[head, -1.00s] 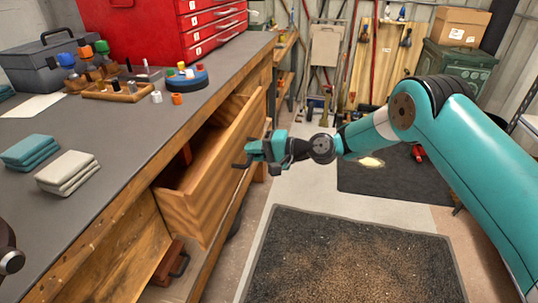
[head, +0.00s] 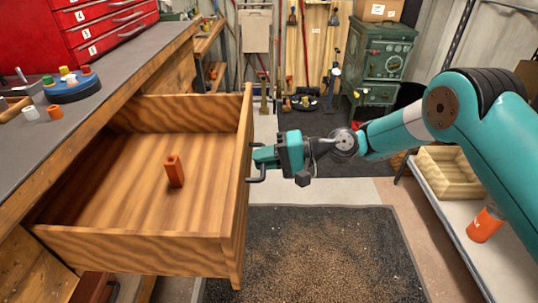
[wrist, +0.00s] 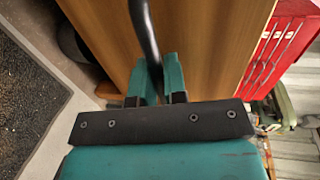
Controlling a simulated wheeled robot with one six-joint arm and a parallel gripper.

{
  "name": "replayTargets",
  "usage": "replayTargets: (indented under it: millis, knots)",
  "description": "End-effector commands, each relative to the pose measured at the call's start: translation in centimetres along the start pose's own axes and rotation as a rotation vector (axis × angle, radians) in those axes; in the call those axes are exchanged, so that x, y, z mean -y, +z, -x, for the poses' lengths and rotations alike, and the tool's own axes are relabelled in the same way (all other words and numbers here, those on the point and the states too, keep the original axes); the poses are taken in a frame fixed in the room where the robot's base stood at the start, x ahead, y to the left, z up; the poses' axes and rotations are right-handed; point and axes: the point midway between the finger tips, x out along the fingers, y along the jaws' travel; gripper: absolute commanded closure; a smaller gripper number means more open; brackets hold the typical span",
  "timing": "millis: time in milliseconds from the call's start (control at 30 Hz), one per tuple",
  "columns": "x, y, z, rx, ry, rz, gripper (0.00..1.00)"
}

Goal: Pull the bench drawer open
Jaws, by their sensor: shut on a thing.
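The bench drawer (head: 120,245) is wooden and stands far out from the bench in the head view. Its inside shows, with a small orange-brown block (head: 174,171) standing on its floor. My gripper (head: 258,162) is at the outer face of the drawer front, shut on the dark bar handle (head: 256,179). In the wrist view the two teal fingers (wrist: 158,80) sit on either side of the dark handle bar (wrist: 145,35), with the wooden drawer front (wrist: 205,50) behind.
The bench top (head: 110,70) carries a red tool chest (head: 100,25) and a blue round holder (head: 72,88). A dark floor mat (head: 310,250) lies right of the drawer. A shelf (head: 450,220) with a wooden crate (head: 448,172) stands at the right.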

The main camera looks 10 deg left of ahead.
Motion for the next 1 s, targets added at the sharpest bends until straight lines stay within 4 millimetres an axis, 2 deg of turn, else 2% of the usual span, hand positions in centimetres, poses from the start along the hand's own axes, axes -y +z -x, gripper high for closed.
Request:
replayTargets:
  millis: [533,567,600,667,1000]
  knots:
    - [0.02,0.41,-0.29,0.023,0.001,0.003,1.00]
    - [0.02,0.41,-0.28,0.022,0.001,0.003,0.83]
    - [0.02,0.40,-0.27,0.022,0.001,0.003,0.74]
    - [0.02,0.38,-0.26,0.021,0.001,0.003,0.64]
    - [0.12,0.37,0.07,0.020,0.001,0.003,0.64]
